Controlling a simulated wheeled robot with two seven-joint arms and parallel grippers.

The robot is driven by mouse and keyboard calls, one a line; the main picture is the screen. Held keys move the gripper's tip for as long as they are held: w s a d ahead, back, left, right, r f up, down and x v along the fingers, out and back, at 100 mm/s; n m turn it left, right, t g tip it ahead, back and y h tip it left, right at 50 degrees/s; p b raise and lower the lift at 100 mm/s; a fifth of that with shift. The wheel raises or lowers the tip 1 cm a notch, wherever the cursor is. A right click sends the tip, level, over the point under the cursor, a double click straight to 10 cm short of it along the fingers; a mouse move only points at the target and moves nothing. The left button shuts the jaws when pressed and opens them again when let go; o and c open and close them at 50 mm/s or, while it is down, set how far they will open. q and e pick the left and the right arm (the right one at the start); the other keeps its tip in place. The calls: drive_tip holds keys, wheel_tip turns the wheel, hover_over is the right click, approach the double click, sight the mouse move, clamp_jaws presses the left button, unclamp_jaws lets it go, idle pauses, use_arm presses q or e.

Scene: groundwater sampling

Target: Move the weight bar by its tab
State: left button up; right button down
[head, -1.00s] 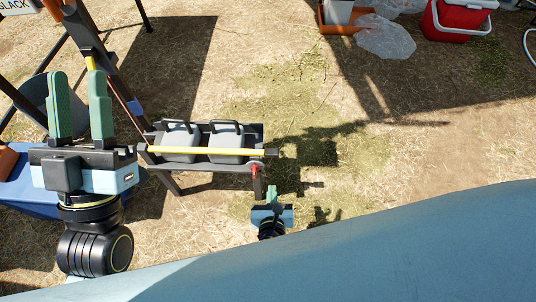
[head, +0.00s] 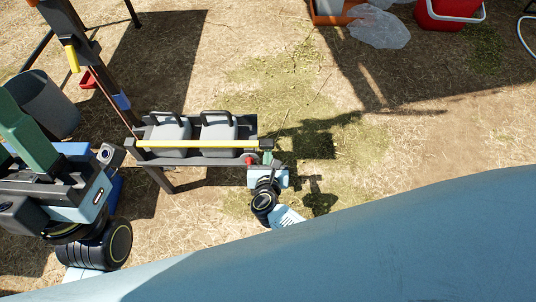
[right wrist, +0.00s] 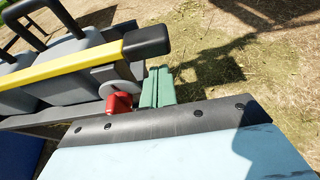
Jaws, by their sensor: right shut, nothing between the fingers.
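The yellow bar (head: 195,143) with black ends lies across the front of a dark rack (head: 210,162); I take it to be the weight bar. It also shows in the right wrist view (right wrist: 70,66), with its black end (right wrist: 147,41). A red piece (right wrist: 119,104), possibly the tab, sits below that end beside a grey disc (right wrist: 119,84). My right gripper (right wrist: 158,86) is shut and empty, its green fingers just right of the red piece and disc; contact cannot be told. My left gripper (head: 12,135) is open and empty at the left edge, partly cut off.
Two grey handled weights (head: 170,131) (head: 218,130) stand in the rack behind the bar. A grey bucket (head: 48,105) and a dark post (head: 95,65) are left of the rack. The grass right of the rack is open.

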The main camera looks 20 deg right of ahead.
drive_tip(key=shift+r, duration=0.8)
drive_tip(key=shift+r, duration=0.1)
